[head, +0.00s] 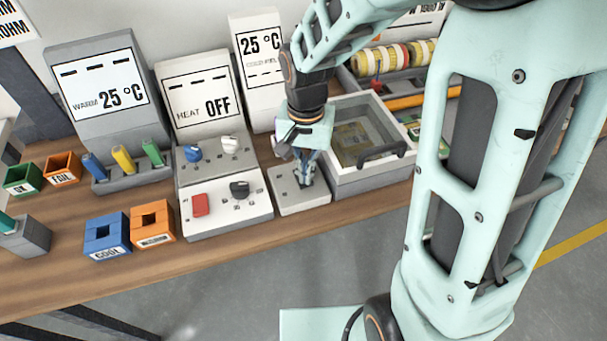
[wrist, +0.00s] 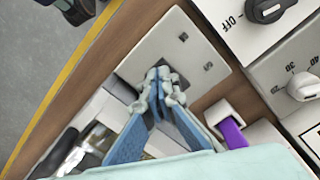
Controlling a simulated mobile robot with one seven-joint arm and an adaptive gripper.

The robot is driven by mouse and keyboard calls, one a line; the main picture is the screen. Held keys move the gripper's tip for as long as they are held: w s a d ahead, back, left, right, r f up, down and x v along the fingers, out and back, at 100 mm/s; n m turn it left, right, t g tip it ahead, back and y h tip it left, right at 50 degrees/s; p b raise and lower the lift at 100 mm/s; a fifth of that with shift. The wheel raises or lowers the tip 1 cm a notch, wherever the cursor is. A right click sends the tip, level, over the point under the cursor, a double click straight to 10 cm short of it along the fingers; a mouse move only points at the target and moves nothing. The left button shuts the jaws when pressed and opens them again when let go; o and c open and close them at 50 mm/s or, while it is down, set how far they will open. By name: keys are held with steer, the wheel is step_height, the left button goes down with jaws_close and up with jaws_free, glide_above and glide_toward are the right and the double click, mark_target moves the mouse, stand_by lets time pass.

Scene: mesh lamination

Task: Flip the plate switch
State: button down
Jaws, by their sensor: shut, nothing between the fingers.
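My gripper (head: 304,178) points down with its fingers together over a small light grey panel (head: 312,205) at the front of the bench. In the wrist view my gripper (wrist: 162,78) has its fingertips at this panel (wrist: 207,62), which carries small dark markings. A dark spot shows right at the fingertips; the fingers mostly hide it, so I cannot tell whether it is the plate switch or which way it is set. I cannot tell if the fingertips touch the panel.
Left of the panel, a white control box (head: 228,211) has a red button (head: 201,204) and a black knob (head: 240,189). Right of it stands a grey box with a window and black handle (head: 380,154). The tall display (head: 205,98) behind reads HEAT OFF. Blue and orange bins (head: 107,236) sit farther left.

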steer(key=shift+f, duration=0.35)
steer(key=shift+r, duration=0.1)
steer(key=shift+r+p, duration=2.55)
steer(key=shift+r, duration=0.95)
